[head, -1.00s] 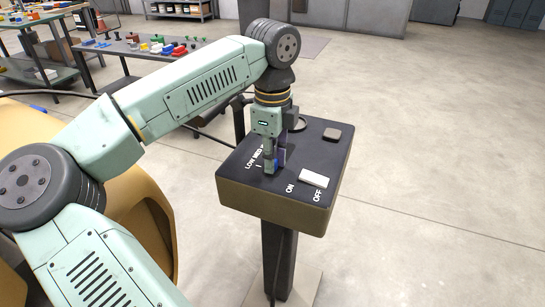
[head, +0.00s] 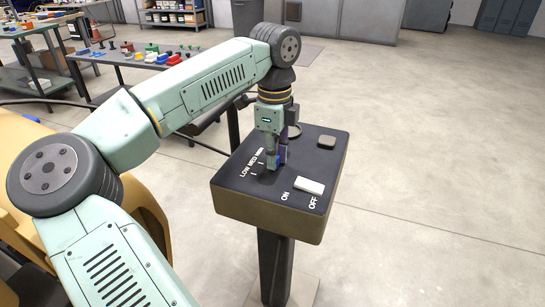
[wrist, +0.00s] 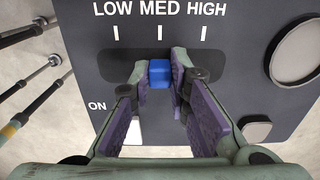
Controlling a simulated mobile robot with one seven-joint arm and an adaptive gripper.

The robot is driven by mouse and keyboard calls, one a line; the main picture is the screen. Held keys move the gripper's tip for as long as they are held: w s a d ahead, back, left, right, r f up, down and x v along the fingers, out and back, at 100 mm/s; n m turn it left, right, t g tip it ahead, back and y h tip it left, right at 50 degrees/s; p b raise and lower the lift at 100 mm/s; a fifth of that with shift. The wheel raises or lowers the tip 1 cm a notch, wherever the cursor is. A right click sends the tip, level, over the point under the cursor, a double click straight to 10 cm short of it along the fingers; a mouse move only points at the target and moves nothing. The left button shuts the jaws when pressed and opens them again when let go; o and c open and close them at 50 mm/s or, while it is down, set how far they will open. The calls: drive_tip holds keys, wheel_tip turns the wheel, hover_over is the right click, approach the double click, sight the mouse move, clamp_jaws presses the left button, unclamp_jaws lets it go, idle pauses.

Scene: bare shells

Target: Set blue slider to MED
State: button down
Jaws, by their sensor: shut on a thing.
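The blue slider (wrist: 160,74) sits in a dark slot on the control panel (head: 232,178). In the wrist view it lines up with the tick under MED, between the LOW and HIGH ticks. My gripper (wrist: 161,82) is shut on it, one fingertip on its left side and one on its right. In the head view my gripper (head: 278,164) points down at the panel and hides most of the slider; only a bit of blue shows beside the fingertips.
A white ON/OFF switch (head: 309,186) lies nearer the panel's front right edge. A grey square button (head: 327,142) is at the far right corner. The panel stands on a post (head: 275,265). A table with coloured parts (head: 140,58) stands behind at left. The floor at right is clear.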

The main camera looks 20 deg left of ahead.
drive_tip(key=c, duration=1.5)
unclamp_jaws()
drive_tip(key=shift+r, duration=0.1)
wheel_tip(320, 180, up, 12)
drive_tip(key=shift+f, duration=0.1)
